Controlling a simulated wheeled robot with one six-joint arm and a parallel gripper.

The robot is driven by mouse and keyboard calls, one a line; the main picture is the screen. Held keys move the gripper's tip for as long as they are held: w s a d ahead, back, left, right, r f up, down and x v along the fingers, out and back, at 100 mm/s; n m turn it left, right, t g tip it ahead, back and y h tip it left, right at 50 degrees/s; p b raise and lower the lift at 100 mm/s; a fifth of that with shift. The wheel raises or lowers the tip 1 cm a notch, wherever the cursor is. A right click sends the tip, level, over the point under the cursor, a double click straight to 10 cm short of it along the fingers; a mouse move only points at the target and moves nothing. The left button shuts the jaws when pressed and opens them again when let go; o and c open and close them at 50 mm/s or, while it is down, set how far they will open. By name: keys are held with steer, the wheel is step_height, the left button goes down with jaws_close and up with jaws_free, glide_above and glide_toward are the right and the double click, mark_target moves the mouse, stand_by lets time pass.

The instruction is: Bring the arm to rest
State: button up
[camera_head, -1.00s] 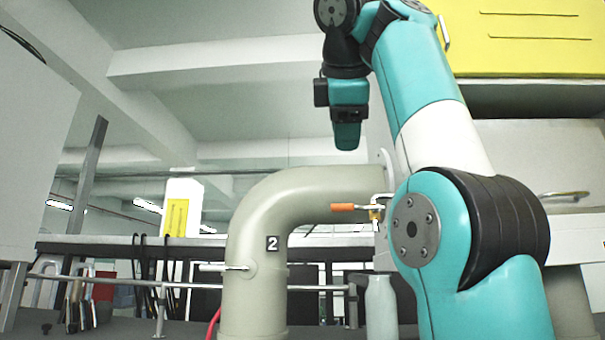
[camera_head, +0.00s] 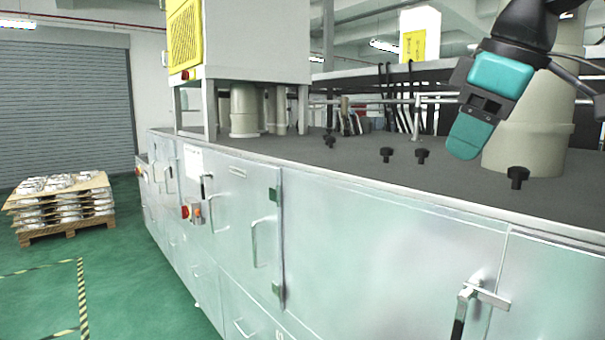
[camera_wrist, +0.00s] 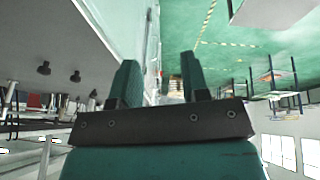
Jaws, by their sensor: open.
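My gripper (camera_head: 467,142) is at the right of the head view, above the dark bench top (camera_head: 345,166). Its teal fingers point down and slightly left, and they overlap each other in this view. In the wrist view the two teal fingers of my gripper (camera_wrist: 160,72) stand apart with nothing between them. The gripper is open and empty. Most of my arm is outside the head view.
A thick beige pipe (camera_head: 530,130) stands behind my gripper. Several black knobs (camera_head: 517,177) stick up from the bench top. Metal cabinets (camera_head: 385,250) form the bench front. A pallet of castings (camera_head: 62,210) stands on the green floor (camera_head: 130,290), which is clear nearby.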

steer(key=s+a+f+g+b, duration=0.1)
steer(key=s+a+f, duration=0.2)
steer(key=f, duration=0.7)
steer(key=s+a+f+m+g+y+b, duration=0.1)
steer(key=s+a+f+g+b, duration=0.1)
steer(key=s+f, duration=0.5)
steer(key=s+a+f+m+g+y+b, duration=0.1)
steer(key=s+a+f, duration=0.3)
steer(key=f, duration=0.8)
steer(key=shift+s+f+b, duration=0.35)
steer(key=shift+s+b, duration=0.15)
steer(key=shift+b, duration=0.25)
